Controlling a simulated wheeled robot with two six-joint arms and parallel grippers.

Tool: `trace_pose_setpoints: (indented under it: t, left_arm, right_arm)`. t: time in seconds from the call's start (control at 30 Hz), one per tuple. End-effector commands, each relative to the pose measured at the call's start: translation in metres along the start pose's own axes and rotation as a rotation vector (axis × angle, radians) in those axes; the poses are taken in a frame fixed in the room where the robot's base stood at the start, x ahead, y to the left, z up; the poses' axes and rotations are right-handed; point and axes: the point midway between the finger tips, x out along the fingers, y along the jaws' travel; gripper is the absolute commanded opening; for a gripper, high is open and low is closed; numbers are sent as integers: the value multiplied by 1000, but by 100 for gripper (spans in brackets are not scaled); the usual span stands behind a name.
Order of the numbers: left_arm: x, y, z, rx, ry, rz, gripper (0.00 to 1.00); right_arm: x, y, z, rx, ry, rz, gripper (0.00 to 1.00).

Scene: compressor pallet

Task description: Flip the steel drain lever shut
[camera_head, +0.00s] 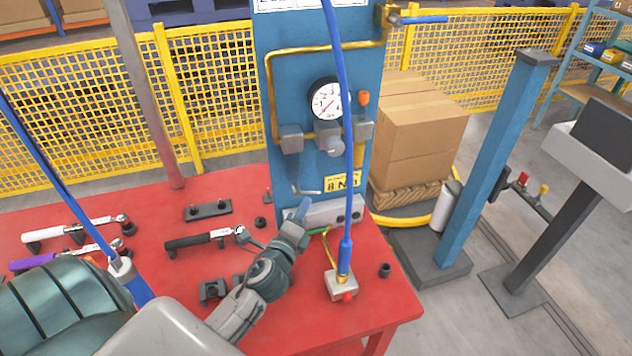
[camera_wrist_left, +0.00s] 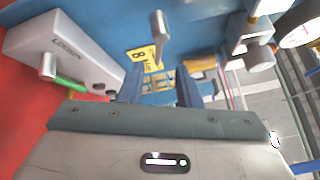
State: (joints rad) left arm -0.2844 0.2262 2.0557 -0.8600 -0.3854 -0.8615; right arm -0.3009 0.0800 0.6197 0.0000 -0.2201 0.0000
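The steel drain lever (camera_head: 305,190) appears as a thin bent grey handle low on the blue panel (camera_head: 302,95), below the gauge fittings. In the left wrist view, a short steel lever (camera_wrist_left: 158,25) sticks out ahead of the fingers, near the yellow label. My left gripper (camera_head: 302,209) is just below and in front of the lever, reaching toward the panel's foot. In the left wrist view its two fingers (camera_wrist_left: 158,88) stand apart with nothing between them, and the lever looks clear of them. My right gripper is not in view.
A grey box (camera_head: 347,209) with a green handle stands beside the gripper at the panel's foot. A blue hose (camera_head: 345,130) hangs in front of the panel to a small fitting block (camera_head: 340,285). Wrenches and sockets lie on the red table (camera_head: 385,318).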

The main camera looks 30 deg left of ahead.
Motion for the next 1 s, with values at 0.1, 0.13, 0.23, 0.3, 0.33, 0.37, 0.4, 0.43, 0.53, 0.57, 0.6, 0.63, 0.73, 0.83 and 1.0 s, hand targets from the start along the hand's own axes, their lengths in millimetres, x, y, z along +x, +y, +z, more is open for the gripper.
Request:
trace_pose_setpoints:
  t: [0.1,0.13,0.23,0.3,0.33,0.37,0.4,0.43,0.53,0.57,0.6,0.63,0.73,0.83,1.0]
  left_arm:
    - [25,-5,2,0,-2,-2,31]
    - [31,-5,2,0,-1,-1,31]
    - [50,-4,2,-2,-2,0,31]
    - [62,-4,2,-2,-2,0,31]
    - [66,-3,2,-2,-2,0,31]
    - [70,-3,1,-1,-1,0,31]
    - [75,-3,1,-1,-1,-1,31]
    - [78,-2,1,-1,-1,0,31]
    - [84,-2,1,-2,-1,0,31]
    - [86,-1,1,-2,-1,0,31]
    - [87,-1,1,-2,-1,1,31]
    - [87,-1,0,-2,-1,1,31]
    - [88,0,0,-2,-1,1,31]
    - [87,0,0,-2,-1,1,31]
    - [87,0,0,-2,-1,1,3]
  right_arm:
    - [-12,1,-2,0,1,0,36]
    - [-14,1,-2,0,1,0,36]
    - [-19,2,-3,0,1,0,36]
    - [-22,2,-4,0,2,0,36]
    - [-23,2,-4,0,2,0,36]
    - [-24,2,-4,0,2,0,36]
    - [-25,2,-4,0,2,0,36]
    - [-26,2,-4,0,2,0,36]
    - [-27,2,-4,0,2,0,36]
    - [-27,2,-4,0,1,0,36]
    - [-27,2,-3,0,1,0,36]
    - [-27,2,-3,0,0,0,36]
    - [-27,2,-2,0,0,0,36]
    - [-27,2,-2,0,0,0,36]
    - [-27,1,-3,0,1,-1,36]
